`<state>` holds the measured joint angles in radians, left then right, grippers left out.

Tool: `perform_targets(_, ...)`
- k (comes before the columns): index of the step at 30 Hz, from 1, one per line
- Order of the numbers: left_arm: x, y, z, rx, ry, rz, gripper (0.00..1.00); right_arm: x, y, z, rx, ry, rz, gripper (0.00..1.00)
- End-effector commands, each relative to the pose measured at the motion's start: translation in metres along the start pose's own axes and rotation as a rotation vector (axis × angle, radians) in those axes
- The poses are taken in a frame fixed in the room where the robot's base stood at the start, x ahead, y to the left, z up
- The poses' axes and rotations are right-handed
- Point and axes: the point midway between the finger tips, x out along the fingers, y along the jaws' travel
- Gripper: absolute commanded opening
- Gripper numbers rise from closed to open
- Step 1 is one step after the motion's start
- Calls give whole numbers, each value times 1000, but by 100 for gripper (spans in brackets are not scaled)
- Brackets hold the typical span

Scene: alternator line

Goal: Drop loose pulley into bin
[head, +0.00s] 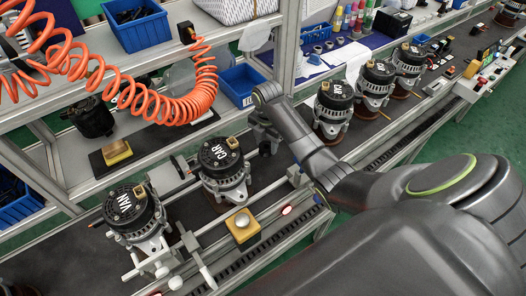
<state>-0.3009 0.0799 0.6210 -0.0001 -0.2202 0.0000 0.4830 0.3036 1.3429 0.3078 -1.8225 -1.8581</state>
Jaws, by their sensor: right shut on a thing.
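My right arm reaches in from the right, and its gripper (264,136) points down behind the alternator labelled CAR (222,165). The gripper is shut on a small dark thing, taken to be the loose pulley; it is mostly hidden by the wrist and fingers, so its shape is unclear. A blue bin (240,80) stands on the shelf just behind and left of my right wrist. The gripper is in front of this bin, not over it in the picture. My left gripper is not in view.
An alternator labelled VAN (132,212) stands on the line at the left, beside a silver clamp fixture. A yellow button box (241,225) sits at the front edge. Orange coiled hose (175,103) hangs over the shelf. More alternators (333,105) stand behind my right arm.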

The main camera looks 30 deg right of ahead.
Motion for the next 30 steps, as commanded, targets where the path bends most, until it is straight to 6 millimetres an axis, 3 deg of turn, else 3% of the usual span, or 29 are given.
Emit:
perform_targets(10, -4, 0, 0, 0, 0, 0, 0, 39, 0, 0, 0, 0, 0, 14)
perform_targets(24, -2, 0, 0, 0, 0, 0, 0, 47, 0, 0, -1, -1, 2, 14)
perform_targets(25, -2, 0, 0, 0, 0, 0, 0, 47, 0, 0, -1, -1, 1, 47)
perform_targets(30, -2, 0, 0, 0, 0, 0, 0, 47, 0, 0, -1, 0, 1, 65)
